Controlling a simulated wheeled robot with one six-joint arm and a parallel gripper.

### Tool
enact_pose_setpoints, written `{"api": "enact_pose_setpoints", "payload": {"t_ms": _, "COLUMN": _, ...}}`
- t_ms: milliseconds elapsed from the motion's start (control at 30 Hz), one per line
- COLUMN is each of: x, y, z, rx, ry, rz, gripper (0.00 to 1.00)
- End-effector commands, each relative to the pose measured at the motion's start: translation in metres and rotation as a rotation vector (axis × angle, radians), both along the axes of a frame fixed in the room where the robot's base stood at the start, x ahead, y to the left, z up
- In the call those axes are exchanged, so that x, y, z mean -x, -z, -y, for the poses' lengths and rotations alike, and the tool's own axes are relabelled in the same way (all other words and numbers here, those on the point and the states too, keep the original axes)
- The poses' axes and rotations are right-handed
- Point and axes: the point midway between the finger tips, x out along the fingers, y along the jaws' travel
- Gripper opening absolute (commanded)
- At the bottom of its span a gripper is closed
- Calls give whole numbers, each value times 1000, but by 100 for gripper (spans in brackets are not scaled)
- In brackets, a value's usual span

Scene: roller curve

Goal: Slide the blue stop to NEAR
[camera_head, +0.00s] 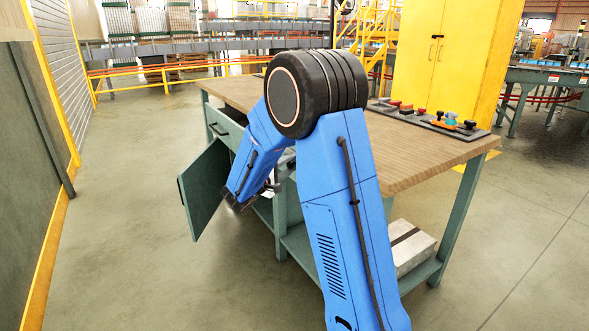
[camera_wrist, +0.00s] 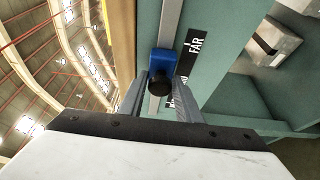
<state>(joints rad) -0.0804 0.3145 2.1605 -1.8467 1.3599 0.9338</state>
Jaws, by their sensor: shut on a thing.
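The blue stop (camera_wrist: 164,62) sits on a pale metal rail (camera_wrist: 171,18) in the wrist view, with a black knob (camera_wrist: 160,84) on its front. My gripper (camera_wrist: 160,88) has its two fingers on either side of the knob and is shut on it. A black label reading FAR (camera_wrist: 192,48) lies beside the rail, close to the stop. A second label (camera_wrist: 178,94) is mostly hidden behind the right finger. No NEAR label is readable. In the head view my own arm hides the stop.
The wooden-topped workbench (camera_head: 420,150) has an open green cabinet door (camera_head: 205,188) near my arm. A tray (camera_head: 440,124) of coloured knobs lies on the top. A pale box (camera_head: 408,247) sits on the lower shelf. The floor left of the bench is clear.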

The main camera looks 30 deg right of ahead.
Motion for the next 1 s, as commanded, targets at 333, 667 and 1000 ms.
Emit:
{"api": "enact_pose_setpoints", "payload": {"t_ms": 333, "x": -86, "y": 1, "z": -3, "rx": -1, "ry": -2, "rz": 0, "gripper": 0}}
{"api": "enact_pose_setpoints", "payload": {"t_ms": 667, "x": -124, "y": 1, "z": -5, "rx": 0, "ry": -2, "rz": -1, "gripper": 0}}
{"api": "enact_pose_setpoints", "payload": {"t_ms": 1000, "x": -128, "y": 0, "z": -5, "rx": 0, "ry": -6, "rz": 0, "gripper": 0}}
